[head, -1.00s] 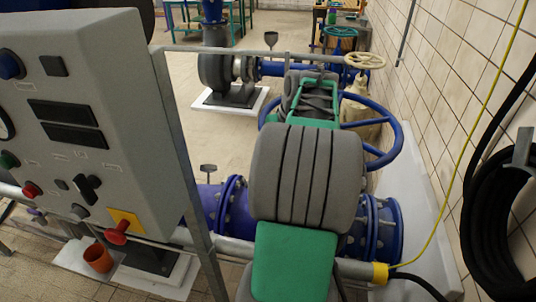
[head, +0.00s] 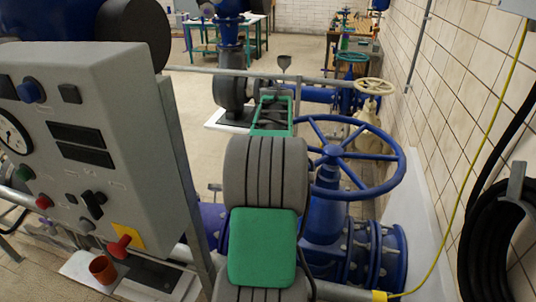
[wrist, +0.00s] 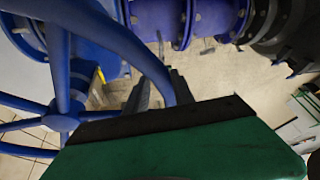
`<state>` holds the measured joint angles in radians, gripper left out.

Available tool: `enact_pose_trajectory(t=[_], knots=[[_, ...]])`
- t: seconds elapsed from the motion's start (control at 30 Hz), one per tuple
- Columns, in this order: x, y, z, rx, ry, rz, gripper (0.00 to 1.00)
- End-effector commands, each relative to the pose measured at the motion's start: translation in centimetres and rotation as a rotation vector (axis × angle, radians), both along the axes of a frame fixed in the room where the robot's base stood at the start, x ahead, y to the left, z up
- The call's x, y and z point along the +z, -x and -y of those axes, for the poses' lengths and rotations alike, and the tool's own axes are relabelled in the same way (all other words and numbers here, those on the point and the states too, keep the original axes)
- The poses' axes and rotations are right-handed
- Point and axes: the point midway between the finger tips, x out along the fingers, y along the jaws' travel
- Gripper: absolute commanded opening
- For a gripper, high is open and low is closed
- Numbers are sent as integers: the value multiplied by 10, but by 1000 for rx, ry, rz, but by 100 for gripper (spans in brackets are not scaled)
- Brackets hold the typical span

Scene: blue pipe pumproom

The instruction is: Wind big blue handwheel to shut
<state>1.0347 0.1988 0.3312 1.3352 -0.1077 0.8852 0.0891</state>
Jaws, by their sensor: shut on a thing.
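The big blue handwheel (head: 332,152) sits on top of a blue valve (head: 325,205) right of centre in the head view. Its rim and spokes are also large at the left of the wrist view (wrist: 122,42). My gripper (wrist: 160,92) has its dark fingers shut on the wheel's rim. The green wrist housing covers the lower part of the wrist view. In the head view my arm hides part of the wheel's left side, and the fingertips cannot be made out.
A grey control panel (head: 95,130) stands close on the left, with a metal rail (head: 340,290) running in front. A tiled wall with a black hose coil (head: 490,235) is at the right. A smaller cream handwheel (head: 375,87) stands behind the big wheel.

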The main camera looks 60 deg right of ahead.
Motion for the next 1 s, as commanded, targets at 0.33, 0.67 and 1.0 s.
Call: enact_pose_trajectory(t=[0.33, 0.67, 1.0], knots=[[-2, -1, -1, 4, -1, 2, 46], [4, 1, 0, 1, 3, 3, 49], [60, 16, -19, 3, 3, 3, 49]])
